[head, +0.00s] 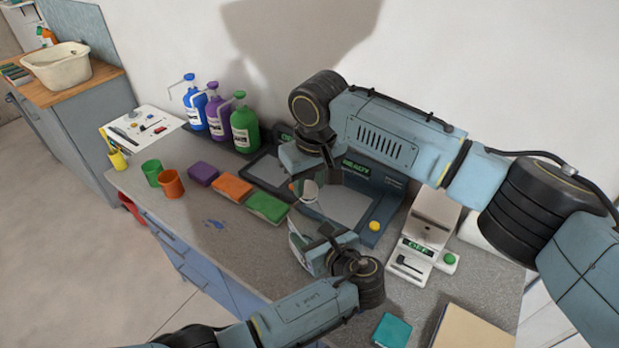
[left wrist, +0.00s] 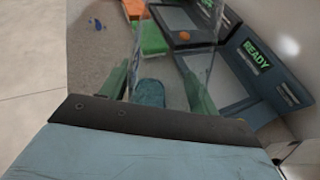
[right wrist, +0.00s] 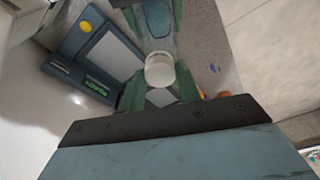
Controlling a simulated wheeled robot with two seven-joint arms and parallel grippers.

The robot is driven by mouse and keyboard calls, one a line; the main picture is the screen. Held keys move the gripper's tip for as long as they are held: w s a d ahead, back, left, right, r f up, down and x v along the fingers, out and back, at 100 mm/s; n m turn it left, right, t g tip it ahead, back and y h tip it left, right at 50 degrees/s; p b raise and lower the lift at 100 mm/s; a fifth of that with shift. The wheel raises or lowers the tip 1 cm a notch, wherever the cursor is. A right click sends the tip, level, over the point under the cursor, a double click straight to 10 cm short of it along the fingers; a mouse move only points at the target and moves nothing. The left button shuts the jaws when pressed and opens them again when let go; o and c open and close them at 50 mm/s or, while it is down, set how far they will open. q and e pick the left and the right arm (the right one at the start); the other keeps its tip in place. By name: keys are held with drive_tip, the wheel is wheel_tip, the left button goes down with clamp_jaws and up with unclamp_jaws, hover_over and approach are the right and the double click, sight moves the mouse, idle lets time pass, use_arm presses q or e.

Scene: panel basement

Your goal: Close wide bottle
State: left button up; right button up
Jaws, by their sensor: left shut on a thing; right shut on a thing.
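A clear wide bottle with a teal patch (left wrist: 150,93) sits between the green fingers of my left gripper (left wrist: 158,90), which is shut on it. In the head view the left gripper (head: 308,243) is low, above the bench, and partly hides the bottle. My right gripper (head: 308,182) is higher, above the left one, and is shut on a white round cap (right wrist: 160,70). In the right wrist view the cap lies between the fingers (right wrist: 160,88), with the clear bottle (right wrist: 158,18) beyond it. I cannot tell whether cap and bottle touch.
Behind the grippers stand dark devices, one with a READY display (left wrist: 257,54). Blue, purple and green pump bottles (head: 244,128) stand at the back. Coloured blocks (head: 233,188), orange and green cups (head: 171,183) and a scale (head: 425,235) are on the bench.

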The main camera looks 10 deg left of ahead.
drive_tip(key=shift+f, duration=0.2)
use_arm(q)
clamp_jaws()
use_arm(e)
drive_tip(key=m, duration=0.5)
drive_tip(key=shift+s+a+m+h, duration=0.1)
drive_tip(key=shift+a+m+h, duration=0.15)
drive_tip(key=shift+m+h, duration=0.15)
drive_tip(key=m, duration=0.4)
drive_tip(key=shift+a+h, duration=0.1)
drive_tip(key=shift+h, duration=0.2)
drive_tip(key=m, duration=0.4)
drive_tip(key=shift+m+h, duration=0.3)
drive_tip(key=m, duration=0.5)
drive_tip(key=shift+h, duration=0.3)
drive_tip(key=o, duration=0.9)
